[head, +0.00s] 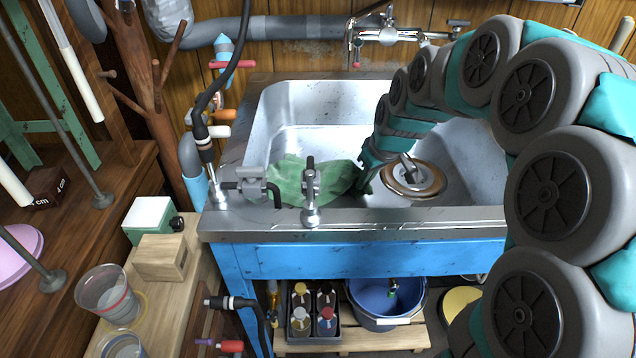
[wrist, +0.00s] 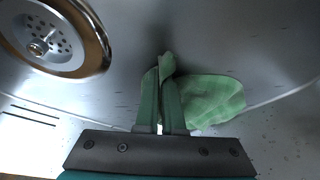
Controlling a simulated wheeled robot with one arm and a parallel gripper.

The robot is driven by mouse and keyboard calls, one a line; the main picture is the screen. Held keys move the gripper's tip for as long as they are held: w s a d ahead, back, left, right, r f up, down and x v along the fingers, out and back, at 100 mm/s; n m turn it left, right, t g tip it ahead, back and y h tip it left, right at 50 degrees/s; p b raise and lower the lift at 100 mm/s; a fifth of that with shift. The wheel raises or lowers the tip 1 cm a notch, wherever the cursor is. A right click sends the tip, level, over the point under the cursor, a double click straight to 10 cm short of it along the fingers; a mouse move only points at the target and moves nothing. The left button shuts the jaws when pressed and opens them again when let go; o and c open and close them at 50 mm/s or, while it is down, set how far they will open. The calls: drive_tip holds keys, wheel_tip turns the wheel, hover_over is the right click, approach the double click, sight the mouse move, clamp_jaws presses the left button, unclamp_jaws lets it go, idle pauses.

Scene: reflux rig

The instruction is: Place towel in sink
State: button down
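The green towel (head: 292,176) lies crumpled inside the metal sink (head: 280,108), near its front wall; the front rim and taps hide part of it. My gripper (head: 364,184) reaches down into the sink at the towel's right end. In the wrist view my gripper's fingers (wrist: 161,85) are close together, with a small fold of the towel (wrist: 212,100) pinched at their tips. The rest of the towel spreads to the right of the fingers, against the sink's grey surface.
A round drain fitting (head: 412,180) with a brown ring sits right of my gripper. Valves (head: 311,190) stand on the front rim, and a faucet (head: 388,36) is on the back wall. A blue bucket (head: 385,305) and a bottle crate (head: 313,312) are below.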

drive_tip(key=shift+d+f, duration=0.15)
drive_tip(key=shift+d, duration=0.05)
drive_tip(key=c, duration=0.6)
unclamp_jaws()
